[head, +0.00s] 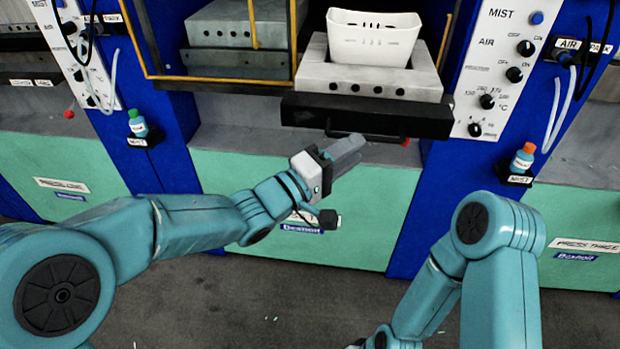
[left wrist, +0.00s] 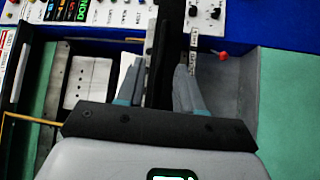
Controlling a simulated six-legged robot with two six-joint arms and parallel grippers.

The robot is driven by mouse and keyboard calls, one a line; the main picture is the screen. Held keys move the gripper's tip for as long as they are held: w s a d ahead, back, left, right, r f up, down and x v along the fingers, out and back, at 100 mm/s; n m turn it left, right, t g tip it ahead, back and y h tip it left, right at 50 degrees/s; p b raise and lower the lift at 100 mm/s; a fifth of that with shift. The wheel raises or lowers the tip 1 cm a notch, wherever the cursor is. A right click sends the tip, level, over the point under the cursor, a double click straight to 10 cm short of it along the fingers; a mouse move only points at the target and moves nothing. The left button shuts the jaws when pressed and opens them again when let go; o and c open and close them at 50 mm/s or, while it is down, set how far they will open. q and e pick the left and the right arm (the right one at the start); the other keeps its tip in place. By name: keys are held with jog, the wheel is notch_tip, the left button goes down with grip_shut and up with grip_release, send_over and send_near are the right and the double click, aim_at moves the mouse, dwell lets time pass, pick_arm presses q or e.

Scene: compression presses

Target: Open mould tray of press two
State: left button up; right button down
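Press two is the middle press. Its mould tray (head: 368,112) has a black front with a dark bar handle (head: 372,137) below it. A grey metal block (head: 335,80) sits above the tray front. My left gripper (head: 345,150) is just in front of and below the tray front, by the handle, and hides part of it. In the left wrist view my left gripper (left wrist: 157,88) has its fingers apart, with the black tray front (left wrist: 166,50) showing between them. I cannot tell whether they touch the handle. My right gripper is out of view.
A white slotted bin (head: 374,38) stands on the metal block. A red knob (head: 405,142) is right of the handle. Small bottles (head: 138,123) and (head: 523,158) stand on side shelves. The control panel (head: 497,60) is at the right. Grey floor (head: 270,305) lies below.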

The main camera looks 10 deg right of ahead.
pick_arm(q)
jog(key=b+v, duration=0.1)
jog(key=v, duration=1)
jog(key=shift+b, duration=0.3)
jog(key=shift+s+a, duration=0.1)
jog(key=shift+f, duration=0.1)
jog(key=a+f+n+y, duration=0.3)
jog(key=a+f, duration=0.1)
jog(key=f, duration=0.6)
jog(key=a+f+n+y, duration=0.2)
jog(key=a+f+y, duration=0.1)
jog(key=f, duration=0.7)
jog(key=a+f+n+y, duration=0.3)
jog(key=a+f, duration=0.1)
jog(key=f, duration=0.6)
jog(key=s+a+f+m+g+y, duration=0.2)
jog(key=s+f+m+g, duration=0.2)
jog(key=s+f, duration=0.3)
jog(key=s+a+f+m+g+y, duration=0.2)
jog(key=s+f+m+g, duration=0.2)
jog(key=s, duration=0.8)
notch_tip(320, 180, down, 3)
jog(key=shift+s+a+r+m+g, duration=0.15)
jog(key=shift+m+g, duration=0.25)
jog(key=shift+m, duration=0.6)
